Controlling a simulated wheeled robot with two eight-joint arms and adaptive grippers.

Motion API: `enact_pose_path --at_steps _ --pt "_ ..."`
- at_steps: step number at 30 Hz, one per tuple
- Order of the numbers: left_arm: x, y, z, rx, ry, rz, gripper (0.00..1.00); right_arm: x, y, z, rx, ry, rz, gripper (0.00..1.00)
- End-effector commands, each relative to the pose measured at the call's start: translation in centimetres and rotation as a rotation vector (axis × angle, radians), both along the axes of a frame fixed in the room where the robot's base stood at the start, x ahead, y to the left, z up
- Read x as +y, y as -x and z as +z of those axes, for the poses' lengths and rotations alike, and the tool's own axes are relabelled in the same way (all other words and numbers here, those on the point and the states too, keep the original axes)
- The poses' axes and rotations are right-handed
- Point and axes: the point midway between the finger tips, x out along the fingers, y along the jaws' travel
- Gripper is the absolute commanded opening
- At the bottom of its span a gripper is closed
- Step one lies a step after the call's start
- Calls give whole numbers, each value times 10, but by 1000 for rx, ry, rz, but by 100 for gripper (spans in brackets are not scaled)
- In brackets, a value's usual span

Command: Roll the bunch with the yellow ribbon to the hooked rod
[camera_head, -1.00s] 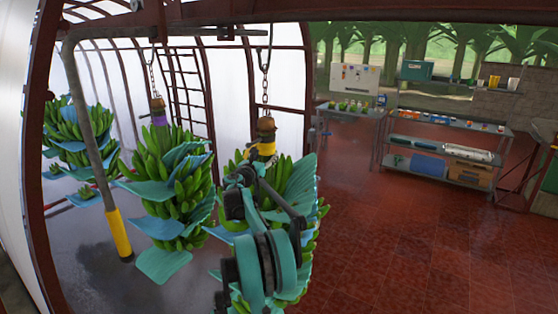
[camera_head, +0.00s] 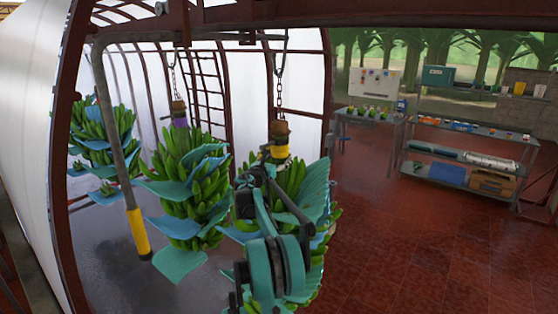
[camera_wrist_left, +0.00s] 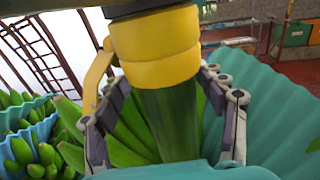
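The bunch with the yellow ribbon (camera_head: 311,205) hangs by a chain in the middle of the head view, with green bananas and blue sheets. Its ribbon (camera_head: 274,155) is wrapped high on the stem and fills the top middle of the left wrist view (camera_wrist_left: 155,50). My arm hides part of the bunch. The hooked rod (camera_head: 117,160), grey with a yellow lower end, hangs upright at the left. My right gripper is not in view.
A bunch with a purple ribbon (camera_head: 190,190) hangs between the rod and the yellow-ribbon bunch. Another bunch (camera_head: 100,140) hangs farther left. An overhead rail (camera_head: 215,35) runs above. A shelf (camera_head: 465,160) and table (camera_head: 365,118) stand at the back right; red floor between is clear.

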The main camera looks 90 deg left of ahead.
Motion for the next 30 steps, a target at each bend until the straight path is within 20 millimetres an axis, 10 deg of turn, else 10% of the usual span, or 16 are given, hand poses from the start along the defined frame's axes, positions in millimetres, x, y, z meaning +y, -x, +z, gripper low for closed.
enact_pose_path --at_steps 30 --pt "-105 60 -1 0 0 1 70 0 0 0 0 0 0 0"
